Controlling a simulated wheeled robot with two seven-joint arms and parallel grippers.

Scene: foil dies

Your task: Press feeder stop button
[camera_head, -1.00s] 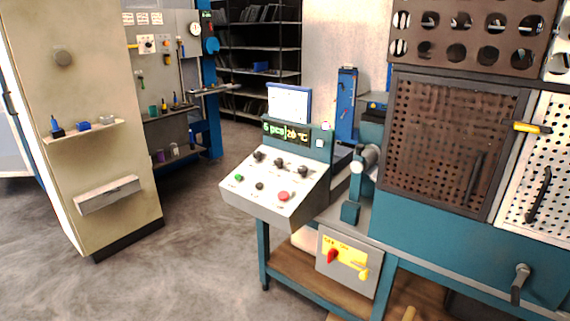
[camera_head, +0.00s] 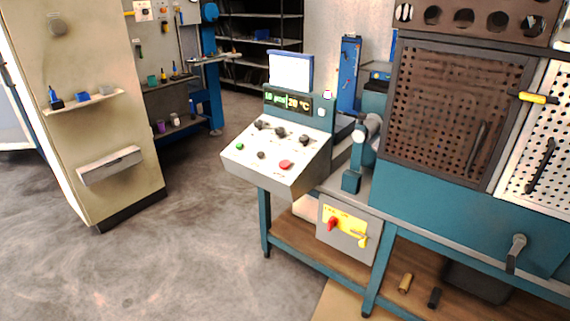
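The control panel (camera_head: 262,171) is a sloped light-grey box on a teal bench, in the middle of the head view. Its face carries a red button (camera_head: 286,165), a green button (camera_head: 239,147) and several black knobs (camera_head: 280,132). No label naming a feeder stop button is readable. A display (camera_head: 287,101) above the panel shows lit green and yellow text, including "20 °C". Neither of my grippers is in view.
A grey box (camera_head: 349,231) with a red and yellow switch sits below the panel. A brown perforated guard (camera_head: 453,115) stands at the right. A beige cabinet (camera_head: 120,205) stands at the left, with open floor (camera_head: 200,255) between.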

